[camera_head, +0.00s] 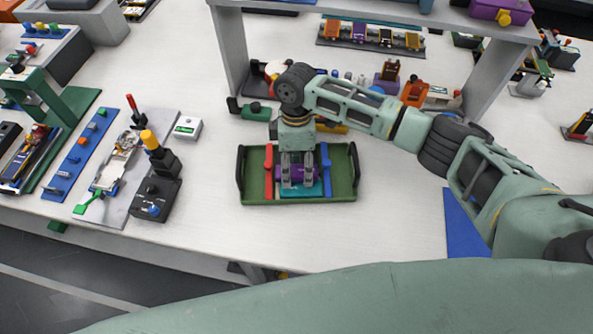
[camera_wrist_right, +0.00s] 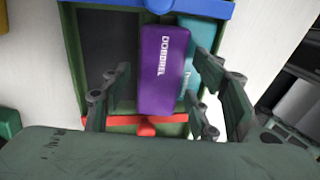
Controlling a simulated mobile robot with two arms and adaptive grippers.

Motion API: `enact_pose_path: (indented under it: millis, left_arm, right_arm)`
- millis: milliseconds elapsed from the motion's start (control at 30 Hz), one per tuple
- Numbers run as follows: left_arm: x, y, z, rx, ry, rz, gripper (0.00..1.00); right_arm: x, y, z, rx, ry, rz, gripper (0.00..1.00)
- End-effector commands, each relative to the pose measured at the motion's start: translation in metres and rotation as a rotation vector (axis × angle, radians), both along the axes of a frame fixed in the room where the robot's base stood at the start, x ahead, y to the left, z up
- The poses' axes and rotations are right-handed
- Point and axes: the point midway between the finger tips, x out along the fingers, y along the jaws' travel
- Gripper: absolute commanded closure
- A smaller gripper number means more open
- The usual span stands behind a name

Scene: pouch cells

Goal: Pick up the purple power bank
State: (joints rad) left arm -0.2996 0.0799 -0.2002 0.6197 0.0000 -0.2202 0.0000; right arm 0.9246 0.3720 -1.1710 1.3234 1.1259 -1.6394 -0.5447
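The purple power bank (camera_wrist_right: 163,68) lies in the green tray (camera_head: 258,200), with white lettering on its top. In the head view it is partly hidden behind the fingers of my right gripper (camera_head: 297,176). A teal power bank (camera_head: 302,191) lies next to it, partly covered by it in the wrist view (camera_wrist_right: 200,30). My right gripper points down over the tray. In the wrist view its fingers are apart, one on each side of the purple power bank, with a visible gap on the left. I cannot tell whether the right finger touches. My left gripper is not in view.
A red divider (camera_head: 269,172) and a blue divider (camera_head: 326,170) cross the tray. Behind it stands a shelf (camera_head: 232,50) with several items beneath. A black box with a yellow knob (camera_head: 152,195) stands left. The white table front is clear.

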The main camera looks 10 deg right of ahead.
Motion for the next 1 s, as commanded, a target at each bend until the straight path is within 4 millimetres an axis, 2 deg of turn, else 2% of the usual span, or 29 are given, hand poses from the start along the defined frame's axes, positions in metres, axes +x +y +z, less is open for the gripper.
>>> enact_pose_path:
  millis: [67,533,833,1000]
  left_arm:
    - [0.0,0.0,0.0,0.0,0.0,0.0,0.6]
    - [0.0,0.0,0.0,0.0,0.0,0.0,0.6]
    - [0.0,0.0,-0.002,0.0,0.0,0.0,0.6]
    - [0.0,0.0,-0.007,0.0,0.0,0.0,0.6]
  right_arm:
    - [0.0,0.0,0.0,0.0,0.0,0.0,0.56]
    - [0.0,0.0,0.001,0.001,-0.001,0.0,0.97]
    - [0.001,0.001,0.005,0.003,-0.003,0.0,0.97]
    - [0.001,0.001,0.023,0.003,-0.005,0.001,0.97]
